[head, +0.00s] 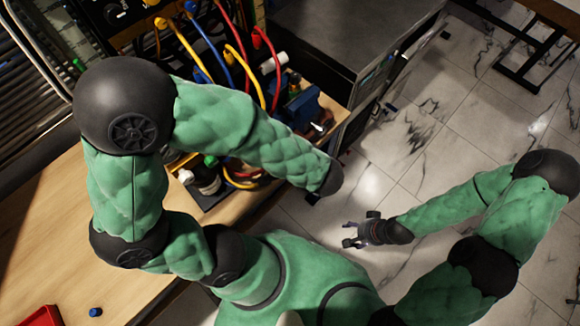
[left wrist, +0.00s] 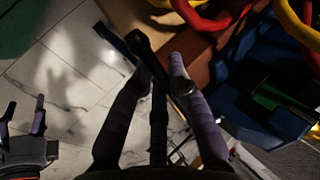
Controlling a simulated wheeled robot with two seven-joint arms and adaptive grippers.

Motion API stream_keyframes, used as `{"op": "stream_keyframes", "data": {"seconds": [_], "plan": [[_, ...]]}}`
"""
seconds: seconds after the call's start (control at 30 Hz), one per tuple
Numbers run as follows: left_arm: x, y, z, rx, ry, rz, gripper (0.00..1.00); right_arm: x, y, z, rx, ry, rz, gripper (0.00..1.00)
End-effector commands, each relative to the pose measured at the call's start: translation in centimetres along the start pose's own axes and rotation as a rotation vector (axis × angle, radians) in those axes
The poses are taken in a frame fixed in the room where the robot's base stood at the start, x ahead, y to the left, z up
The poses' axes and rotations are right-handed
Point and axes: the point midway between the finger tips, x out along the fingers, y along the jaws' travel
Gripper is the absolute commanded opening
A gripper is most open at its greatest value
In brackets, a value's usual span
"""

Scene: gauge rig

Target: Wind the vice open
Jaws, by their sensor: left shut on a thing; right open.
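In the left wrist view a blue body, apparently the vice (left wrist: 245,105), fills the right side in shadow. My left gripper (left wrist: 162,72) has its two fingers around a dark bar with a rounded end (left wrist: 143,42), which looks like the vice handle. The contact is dim, and in the head view this gripper is hidden beneath my forearm. My right gripper (head: 362,234) is open and empty over the floor, below and right of the left wrist.
Red, yellow and blue cables (head: 240,60) loop over the bench behind my left arm. Bottles (head: 205,176) stand in a dark tray near the bench edge. A grey cabinet (head: 330,35) stands behind the vice.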

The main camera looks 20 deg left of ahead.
Motion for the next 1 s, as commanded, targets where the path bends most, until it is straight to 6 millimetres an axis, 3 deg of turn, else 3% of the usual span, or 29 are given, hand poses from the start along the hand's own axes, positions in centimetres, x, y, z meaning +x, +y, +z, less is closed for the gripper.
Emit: {"op": "stream_keyframes", "data": {"seconds": [0.03,0.3,0.9,0.93,1.0], "plan": [[0.6,0.1,0.1,-0.009,0.013,-0.009,0.0,1.0,0.4,-0.1,0.0,0.0,0.0,0.63],[0.9,0.3,0.0,-0.042,0.059,-0.01,0.0,2.7,1.0,-0.1,0.0,0.0,0.0,0.63],[0.9,0.2,-0.1,-0.051,0.073,-0.012,0.0,3.1,1.1,-0.1,0.0,0.0,0.0,0.63],[0.9,0.2,-0.1,-0.051,0.073,-0.012,0.22,3.1,1.1,-0.1,0.0,0.0,0.0,0.63],[0.9,0.3,-0.1,-0.052,0.074,-0.01,0.41,3.1,1.1,-0.1,0.0,0.0,0.0,0.63]]}}
